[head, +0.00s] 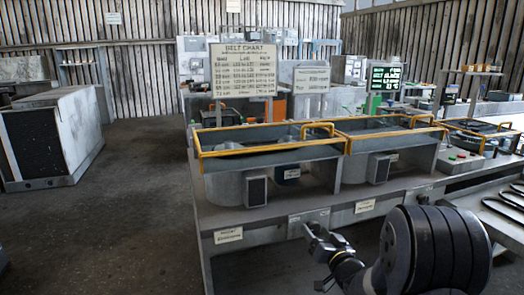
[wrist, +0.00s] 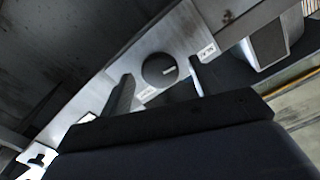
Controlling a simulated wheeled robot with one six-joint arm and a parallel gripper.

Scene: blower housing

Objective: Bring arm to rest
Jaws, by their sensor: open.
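My gripper (head: 316,232) is at the front edge of the workbench (head: 270,222), in the lower middle of the head view. In the wrist view its two dark fingers stand apart and nothing shows held between them. A round dark knob (wrist: 159,70) with a pale pointer mark sits on the bench's light front panel, seen between and beyond the fingertips (wrist: 162,82). I cannot tell whether the fingers touch the knob. In the head view the knob is not clearly seen. My dark, ribbed arm fills the lower right of the head view.
Two yellow-railed blower housings (head: 270,150) stand on the bench, with a belt chart sign (head: 243,68) behind. A control box with buttons (head: 460,157) stands at the right. A grey cabinet (head: 75,135) stands at the left. The floor (head: 140,190) between is clear.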

